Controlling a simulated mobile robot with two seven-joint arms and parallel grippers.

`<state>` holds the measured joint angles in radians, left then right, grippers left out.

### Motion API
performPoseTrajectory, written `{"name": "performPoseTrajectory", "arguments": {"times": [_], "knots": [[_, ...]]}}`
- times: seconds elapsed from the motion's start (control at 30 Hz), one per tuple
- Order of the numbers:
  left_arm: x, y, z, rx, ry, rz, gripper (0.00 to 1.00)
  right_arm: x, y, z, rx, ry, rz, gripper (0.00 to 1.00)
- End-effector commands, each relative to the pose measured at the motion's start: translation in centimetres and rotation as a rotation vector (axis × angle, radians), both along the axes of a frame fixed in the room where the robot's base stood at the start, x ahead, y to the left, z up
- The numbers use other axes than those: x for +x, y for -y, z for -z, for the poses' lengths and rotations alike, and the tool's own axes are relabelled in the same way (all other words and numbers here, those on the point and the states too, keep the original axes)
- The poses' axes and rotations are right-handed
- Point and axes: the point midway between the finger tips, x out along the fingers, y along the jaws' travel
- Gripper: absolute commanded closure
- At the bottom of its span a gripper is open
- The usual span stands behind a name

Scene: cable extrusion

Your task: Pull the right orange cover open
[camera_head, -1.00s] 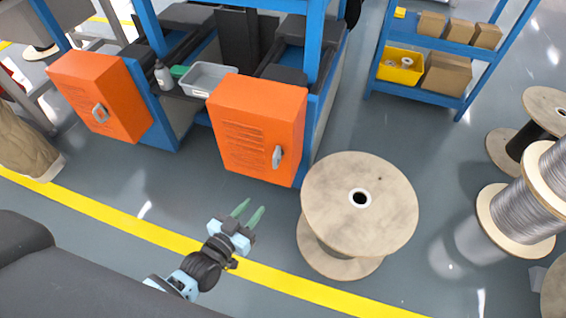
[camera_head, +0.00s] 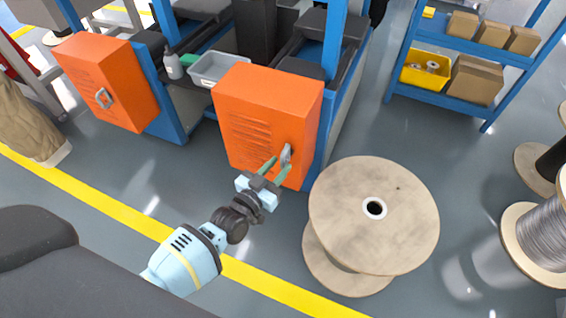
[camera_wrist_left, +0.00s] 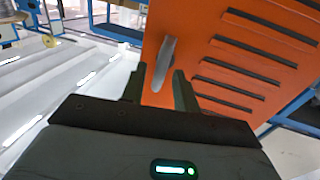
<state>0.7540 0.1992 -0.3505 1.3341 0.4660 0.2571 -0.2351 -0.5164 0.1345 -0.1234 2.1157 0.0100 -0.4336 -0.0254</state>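The right orange cover (camera_head: 255,118) is a boxy, slatted panel on the blue machine frame, and it looks closed. Its grey handle (camera_head: 286,156) is on the right part of its front. My left gripper (camera_head: 275,170) is at the handle, with its green fingers apart. In the left wrist view the handle (camera_wrist_left: 164,62) stands upright just beyond and between the open fingertips (camera_wrist_left: 160,82), with the orange cover (camera_wrist_left: 215,60) behind it. I cannot tell whether a finger touches the handle. My right gripper is in neither view.
A large wooden spool (camera_head: 350,215) stands close to the right of my left gripper. The left orange cover (camera_head: 105,82) is farther left. A blue shelf (camera_head: 440,98) with boxes stands at the back right. Grey floor is free in front of the covers.

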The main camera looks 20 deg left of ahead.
Motion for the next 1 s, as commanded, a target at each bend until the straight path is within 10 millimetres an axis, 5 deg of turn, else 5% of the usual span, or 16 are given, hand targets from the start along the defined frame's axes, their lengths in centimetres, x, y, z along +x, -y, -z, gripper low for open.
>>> {"name": "performPoseTrajectory", "arguments": {"times": [0.2,0.53,0.8,1.0], "knots": [[2.1,0.5,0.2,0.000,-0.002,0.000,0.70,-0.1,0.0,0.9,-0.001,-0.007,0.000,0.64],[2.5,0.6,0.0,0.000,-0.001,0.001,0.70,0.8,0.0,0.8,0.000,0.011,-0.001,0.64],[2.5,0.6,0.0,0.000,-0.001,0.000,1.00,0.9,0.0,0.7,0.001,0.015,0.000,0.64],[2.4,0.6,0.0,0.000,-0.001,0.001,1.00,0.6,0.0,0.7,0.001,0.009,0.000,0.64]]}}
